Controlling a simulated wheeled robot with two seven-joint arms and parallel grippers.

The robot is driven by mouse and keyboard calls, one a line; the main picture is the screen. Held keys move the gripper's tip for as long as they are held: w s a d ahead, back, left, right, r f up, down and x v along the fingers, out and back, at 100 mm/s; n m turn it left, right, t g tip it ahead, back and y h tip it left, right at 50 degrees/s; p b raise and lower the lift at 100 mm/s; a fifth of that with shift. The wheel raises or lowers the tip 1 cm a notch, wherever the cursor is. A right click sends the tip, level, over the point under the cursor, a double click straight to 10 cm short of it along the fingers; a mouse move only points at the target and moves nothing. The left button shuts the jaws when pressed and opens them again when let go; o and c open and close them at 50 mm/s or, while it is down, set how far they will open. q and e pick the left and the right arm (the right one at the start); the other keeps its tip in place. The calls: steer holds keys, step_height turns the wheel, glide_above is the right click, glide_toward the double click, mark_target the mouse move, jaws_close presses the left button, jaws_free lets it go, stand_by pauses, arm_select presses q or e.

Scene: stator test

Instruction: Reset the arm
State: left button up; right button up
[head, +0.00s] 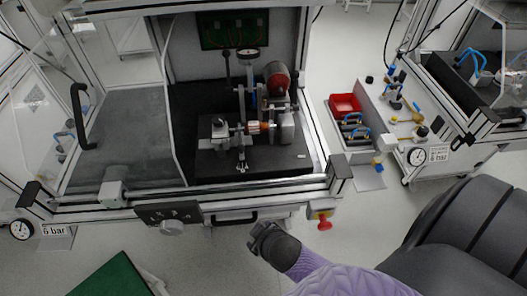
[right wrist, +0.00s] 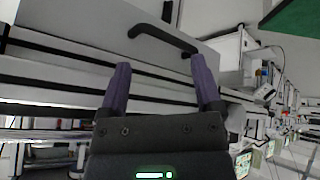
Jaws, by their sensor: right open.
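My right arm (head: 340,280), with a light purple sleeve-like link, comes in from the lower right in the head view. Its dark gripper end (head: 265,238) hangs in front of the test bench's front edge, below the bench top. In the right wrist view the gripper (right wrist: 160,76) has its two purple fingers apart with nothing between them. A dark handle (right wrist: 162,38) on a grey panel shows beyond the fingertips, apart from them as far as I can tell. My left gripper is not in view.
A red emergency knob (head: 323,222) sits at the bench's front right. A red bin (head: 345,104) stands on a side bench. A green surface (head: 112,278) lies lower left. Floor shows between.

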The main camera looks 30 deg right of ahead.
stand_by(0.4)
steer(key=s+d+f+g+b, duration=0.1)
steer(key=s+f+g, duration=0.2)
steer(key=s+f, duration=0.6)
steer(key=s+d+f+g+b, duration=0.1)
steer(key=s+f+g, duration=0.2)
steer(key=s+f, duration=0.6)
steer(key=s, duration=0.7)
steer(key=shift+f+m, duration=0.15)
steer(key=shift+m, duration=0.25)
